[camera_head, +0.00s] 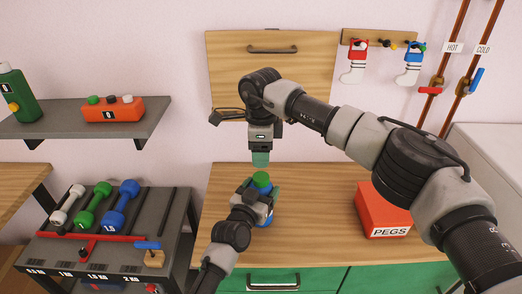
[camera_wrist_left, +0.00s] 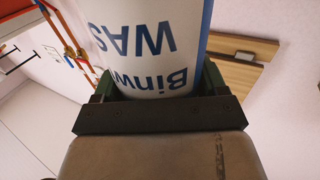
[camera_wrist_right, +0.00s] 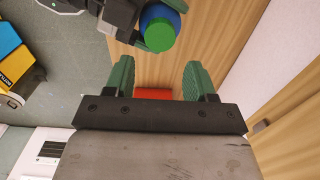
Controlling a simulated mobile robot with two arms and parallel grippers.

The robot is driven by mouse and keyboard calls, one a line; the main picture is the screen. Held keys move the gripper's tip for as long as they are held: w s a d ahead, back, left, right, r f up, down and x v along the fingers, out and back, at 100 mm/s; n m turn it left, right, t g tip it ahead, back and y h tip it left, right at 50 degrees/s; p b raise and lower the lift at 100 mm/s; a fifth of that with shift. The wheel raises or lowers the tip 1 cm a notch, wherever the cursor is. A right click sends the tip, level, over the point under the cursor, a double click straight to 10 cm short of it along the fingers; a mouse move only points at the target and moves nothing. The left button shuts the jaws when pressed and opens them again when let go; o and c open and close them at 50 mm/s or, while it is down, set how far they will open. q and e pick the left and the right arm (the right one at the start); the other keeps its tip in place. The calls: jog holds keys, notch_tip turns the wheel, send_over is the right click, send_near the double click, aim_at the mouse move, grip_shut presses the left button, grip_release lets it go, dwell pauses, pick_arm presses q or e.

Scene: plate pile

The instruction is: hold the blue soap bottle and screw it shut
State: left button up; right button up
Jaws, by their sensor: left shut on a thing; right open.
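The blue soap bottle (camera_head: 266,217) stands over the wooden worktop, mostly hidden by my left gripper (camera_head: 261,194), which is shut around its body. In the left wrist view the bottle's white label with blue lettering (camera_wrist_left: 150,45) fills the space between the fingers. A green cap (camera_head: 261,178) sits at the bottle's top; how tight it is cannot be told. My right gripper (camera_head: 260,158) points down just above the cap, apart from it. In the right wrist view its fingers are open and empty, and the green cap (camera_wrist_right: 159,37) lies beyond them, off their midline.
A red PEGS box (camera_head: 381,210) stands on the worktop (camera_head: 325,205) to the right. A rack of dumbbells (camera_head: 105,235) is at the left, below a grey shelf (camera_head: 75,121) with a green bottle (camera_head: 18,95). A wooden panel (camera_head: 290,65) is behind.

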aim_at(261, 176)
dwell(0.4)
jog(key=shift+f, duration=4)
jog(key=c, duration=0.7)
jog(key=o, duration=1.1)
jog(key=shift+c, duration=0.2)
notch_tip(261, 176, up, 12)
